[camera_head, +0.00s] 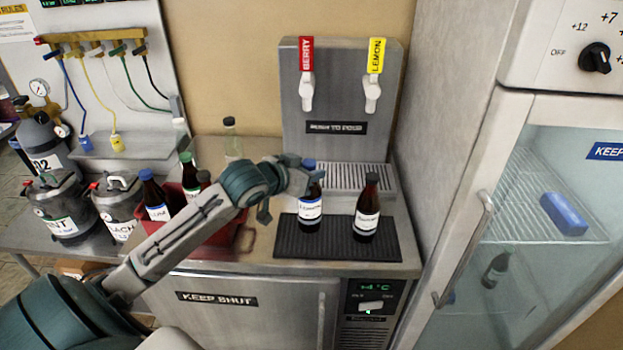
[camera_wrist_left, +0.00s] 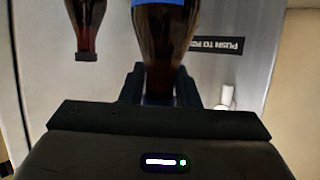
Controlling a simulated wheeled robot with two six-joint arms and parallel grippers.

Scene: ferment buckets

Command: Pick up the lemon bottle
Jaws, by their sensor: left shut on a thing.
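The lemon bottle (camera_head: 311,212) is dark brown with a white label and a blue cap. It is upright over the left part of the black mat (camera_head: 287,243); I cannot tell whether its base touches the mat. My left gripper (camera_head: 311,174) is shut on its neck, just below the cap. In the left wrist view the lemon bottle (camera_wrist_left: 164,38) sits between the two dark fingers of the gripper (camera_wrist_left: 160,86). My right gripper is not in view.
A second dark bottle (camera_head: 367,212) stands close on the right on the mat, also in the left wrist view (camera_wrist_left: 86,28). Behind is the dispenser (camera_head: 336,100) with berry and lemon taps. A red crate (camera_head: 226,240) with bottles is left. The fridge (camera_head: 520,210) bounds the right.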

